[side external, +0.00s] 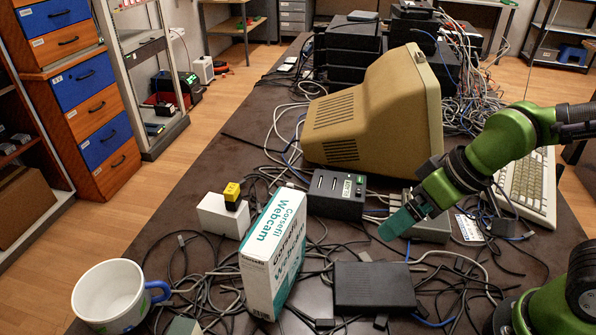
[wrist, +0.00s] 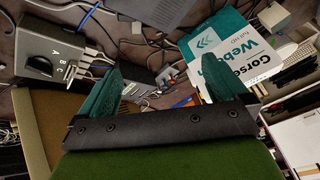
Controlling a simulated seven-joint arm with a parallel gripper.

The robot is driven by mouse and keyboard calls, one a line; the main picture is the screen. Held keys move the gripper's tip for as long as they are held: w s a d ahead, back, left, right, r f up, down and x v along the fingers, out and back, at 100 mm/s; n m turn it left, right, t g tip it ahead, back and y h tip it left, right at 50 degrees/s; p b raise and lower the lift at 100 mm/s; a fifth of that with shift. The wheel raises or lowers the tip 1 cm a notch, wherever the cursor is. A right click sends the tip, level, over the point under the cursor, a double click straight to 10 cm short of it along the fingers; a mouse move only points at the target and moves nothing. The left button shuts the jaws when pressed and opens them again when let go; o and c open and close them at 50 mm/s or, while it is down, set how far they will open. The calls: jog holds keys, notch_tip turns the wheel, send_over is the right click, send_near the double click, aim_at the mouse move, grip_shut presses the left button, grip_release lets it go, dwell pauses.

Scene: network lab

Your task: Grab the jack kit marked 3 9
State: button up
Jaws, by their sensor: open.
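No marking "3 9" is readable in either view, so I cannot tell for sure which thing is the jack kit. A small yellow and black piece (side external: 232,196) sits on a white box (side external: 222,215) left of the webcam carton and may be it. My gripper (side external: 396,222) hangs over the right part of the table, in front of the beige monitor and well right of the yellow piece. In the wrist view my gripper (wrist: 160,78) has its two teal fingers wide apart with nothing held; cables and a dark ported box (wrist: 142,86) lie beyond them.
The upright webcam carton (side external: 273,253) stands between my gripper and the yellow piece. Nearby are the beige monitor (side external: 375,115), a black switch box (side external: 337,194), a black adapter (side external: 373,288), a keyboard (side external: 527,186) and a mug (side external: 112,296). Loose cables cover much of the table.

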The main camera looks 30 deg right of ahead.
jog(key=d+r+m+t, duration=0.1)
jog(key=d+r, duration=0.1)
jog(key=s+d+r+m, duration=0.1)
jog(key=d+r+m, duration=0.1)
jog(key=d+r, duration=0.1)
jog(key=d+r+m+t, duration=0.1)
jog(key=d+r+m, duration=0.1)
jog(key=d, duration=0.1)
jog(key=shift+s+r+t+h, duration=0.2)
jog(key=shift+t+h, duration=0.1)
jog(key=shift+h, duration=0.1)
jog(key=shift+c, duration=0.8)
jog(key=shift+d+m, duration=0.2)
jog(key=shift+m, duration=0.1)
jog(key=shift+c, duration=0.6)
